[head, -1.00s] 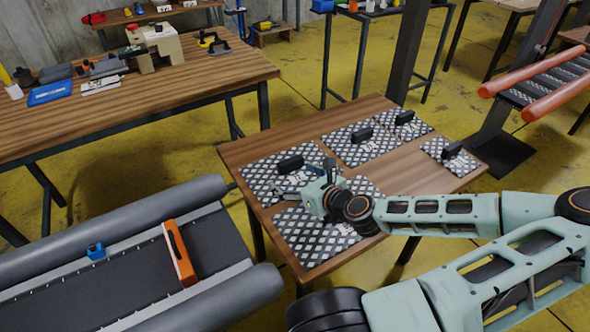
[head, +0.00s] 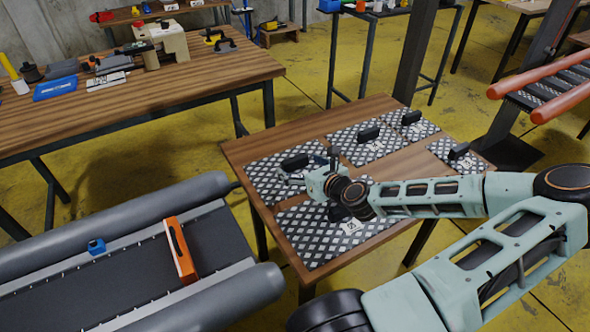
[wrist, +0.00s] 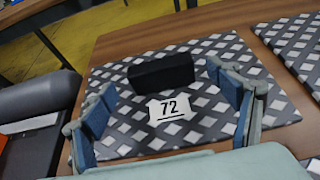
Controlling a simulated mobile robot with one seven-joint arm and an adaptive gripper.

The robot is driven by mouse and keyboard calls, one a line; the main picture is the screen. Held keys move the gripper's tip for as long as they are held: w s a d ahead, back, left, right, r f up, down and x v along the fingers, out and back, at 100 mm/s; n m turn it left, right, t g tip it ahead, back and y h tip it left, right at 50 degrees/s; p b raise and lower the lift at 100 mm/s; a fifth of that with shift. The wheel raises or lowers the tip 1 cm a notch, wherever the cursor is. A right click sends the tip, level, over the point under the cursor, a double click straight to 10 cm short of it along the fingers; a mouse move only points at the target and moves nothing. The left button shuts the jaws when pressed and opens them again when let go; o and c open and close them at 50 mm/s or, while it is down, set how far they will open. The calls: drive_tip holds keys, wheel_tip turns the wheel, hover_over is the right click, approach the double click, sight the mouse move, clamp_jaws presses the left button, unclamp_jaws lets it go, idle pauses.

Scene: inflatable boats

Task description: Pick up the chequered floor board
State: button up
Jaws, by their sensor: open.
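Several black-and-white chequered floor boards with black handles lie flat on a wooden table. My gripper (head: 308,170) is over the back-left board (head: 265,183), near its black handle (head: 295,162). In the wrist view, a chequered board (wrist: 125,135) with a white label "72" (wrist: 170,107) lies below my gripper (wrist: 160,82). The two blue-padded fingers are apart and empty, one on each side of the label. The black handle (wrist: 160,72) appears between the fingertips, and I cannot tell whether they reach down to its height. My gripper partly hides the board in the head view.
Other chequered boards lie at the front (head: 310,235), back middle (head: 350,148), back right (head: 418,131) and right (head: 470,163). A grey inflatable boat (head: 130,215) with an orange block (head: 180,250) stands left. A larger workbench (head: 180,90) is behind.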

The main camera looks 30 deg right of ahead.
sight(297, 163)
drive_tip(key=shift+b+x, duration=0.3)
drive_tip(key=shift+x, duration=1.5)
drive_tip(key=shift+d+f, duration=0.1)
drive_tip(key=shift+c, duration=0.2)
drive_tip(key=c, duration=1.6)
drive_tip(key=shift+c, duration=0.2)
